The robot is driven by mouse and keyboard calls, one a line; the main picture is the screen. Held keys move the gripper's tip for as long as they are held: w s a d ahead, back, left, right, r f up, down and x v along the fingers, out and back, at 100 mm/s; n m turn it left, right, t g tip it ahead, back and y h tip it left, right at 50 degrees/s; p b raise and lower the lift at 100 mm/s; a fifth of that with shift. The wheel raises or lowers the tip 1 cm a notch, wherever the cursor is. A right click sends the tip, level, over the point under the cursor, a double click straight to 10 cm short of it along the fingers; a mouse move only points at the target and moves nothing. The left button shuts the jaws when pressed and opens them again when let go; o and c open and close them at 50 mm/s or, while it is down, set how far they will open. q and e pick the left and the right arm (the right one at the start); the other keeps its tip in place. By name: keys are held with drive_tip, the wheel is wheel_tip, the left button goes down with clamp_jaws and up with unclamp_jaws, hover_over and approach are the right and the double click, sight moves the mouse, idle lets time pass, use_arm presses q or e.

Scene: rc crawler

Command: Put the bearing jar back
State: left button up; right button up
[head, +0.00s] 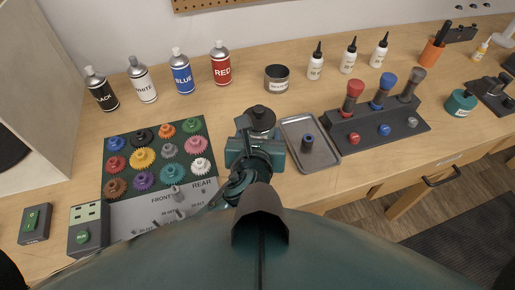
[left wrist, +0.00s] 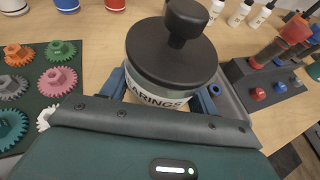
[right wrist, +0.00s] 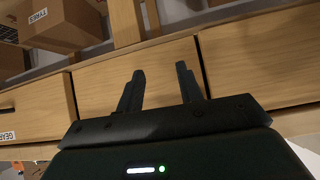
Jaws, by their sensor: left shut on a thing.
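The bearing jar (left wrist: 160,98) is a clear jar with a black lid and a round black knob, and its label ends in "ARINGS". In the head view the bearing jar (head: 262,118) is at mid-table, between the gear mat and the metal tray. My left gripper (head: 257,139) is shut around the jar's body below the lid. The jar looks upright; its base is hidden, so I cannot tell whether it touches the table. My right gripper (right wrist: 160,76) is open and empty in front of wooden drawers in the right wrist view. It is not visible in the head view.
A gear mat (head: 125,146) with several gears lies left. A metal tray (head: 294,127) holding a small dark part is close right, then a dark tool rack (head: 400,124). A dark tin (head: 277,79) and several bottles stand behind. Bare table lies between jar and tin.

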use_arm(q)
drive_tip(key=shift+f, duration=0.2)
drive_tip(key=shift+f+b, duration=0.2)
drive_tip(key=shift+b, duration=0.25)
wheel_tip(320, 180, down, 2)
drive_tip(key=b, duration=0.3)
drive_tip(key=shift+f, duration=0.1)
drive_tip(key=shift+f+b, duration=0.7)
drive_tip(key=shift+b, duration=0.45)
drive_tip(key=shift+r, duration=0.1)
use_arm(e)
drive_tip(key=shift+w+a+f+n+t+y, duration=0.1)
drive_tip(key=shift+w+a+f+t+y, duration=0.1)
drive_tip(key=shift+a, duration=0.2)
drive_tip(key=shift+w+a+f+n+t+y, duration=0.1)
drive_tip(key=shift+w+a+f+t+y, duration=0.1)
drive_tip(key=shift+a, duration=0.2)
drive_tip(key=shift+w+a+f+n+t+y, duration=0.1)
drive_tip(key=shift+a+t+y, duration=0.1)
drive_tip(key=shift+a, duration=0.2)
drive_tip(key=shift+r, duration=0.1)
use_arm(q)
drive_tip(key=o, duration=1.1)
drive_tip(key=shift+f, duration=0.25)
